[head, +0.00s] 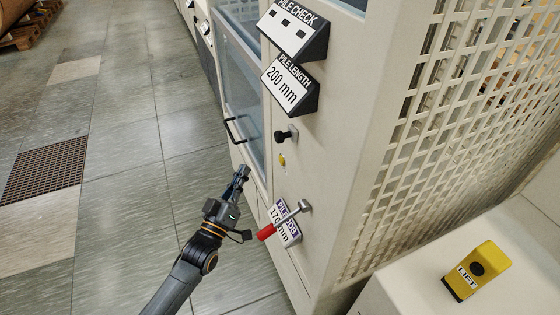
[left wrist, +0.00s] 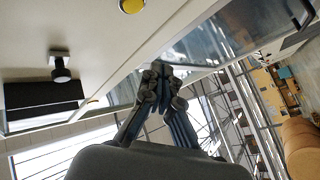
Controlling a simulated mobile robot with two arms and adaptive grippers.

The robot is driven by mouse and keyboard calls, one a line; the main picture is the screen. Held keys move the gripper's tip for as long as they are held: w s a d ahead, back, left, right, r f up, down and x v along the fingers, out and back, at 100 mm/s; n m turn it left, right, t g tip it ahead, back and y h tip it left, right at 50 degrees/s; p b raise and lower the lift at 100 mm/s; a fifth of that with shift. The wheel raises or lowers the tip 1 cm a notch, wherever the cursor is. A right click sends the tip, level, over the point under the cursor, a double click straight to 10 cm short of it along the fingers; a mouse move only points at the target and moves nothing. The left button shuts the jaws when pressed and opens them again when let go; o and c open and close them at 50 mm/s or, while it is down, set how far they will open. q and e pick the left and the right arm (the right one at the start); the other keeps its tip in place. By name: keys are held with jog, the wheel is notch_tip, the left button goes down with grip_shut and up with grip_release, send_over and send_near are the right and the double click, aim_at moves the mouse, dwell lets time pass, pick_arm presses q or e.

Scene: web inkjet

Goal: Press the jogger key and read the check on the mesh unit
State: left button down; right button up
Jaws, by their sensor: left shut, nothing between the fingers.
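The mesh unit (head: 345,120) is a cream cabinet with a lattice side panel. Its pile check sign (head: 296,30) shows three dark marks and no readable figure. The pile length sign (head: 290,85) below reads 200 mm. A black knob (head: 286,135) and a yellow button (head: 282,160) sit on the front; both also show in the left wrist view, the knob (left wrist: 60,68) and the button (left wrist: 131,5). No key is labelled jogger. My left gripper (head: 243,170) is shut and empty, left of the yellow button and apparently clear of the front. It also shows in the left wrist view (left wrist: 161,78).
A lever with a red grip (head: 266,232) sticks out below, partly over a pile job sign (head: 284,236) reading 170 mm. A door handle (head: 234,131) is above my left gripper. A yellow LIFT box (head: 478,270) stands right.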

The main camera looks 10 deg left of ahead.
aim_at(281, 160)
pick_arm(q)
jog(key=w+d+b, duration=0.1)
jog(key=w+d, duration=0.2)
jog(key=d, duration=0.2)
jog(key=shift+w+d, duration=0.35)
jog(key=shift+w, duration=0.05)
dwell(1.2)
jog(key=shift+w+d, duration=0.25)
jog(key=shift+d, duration=0.15)
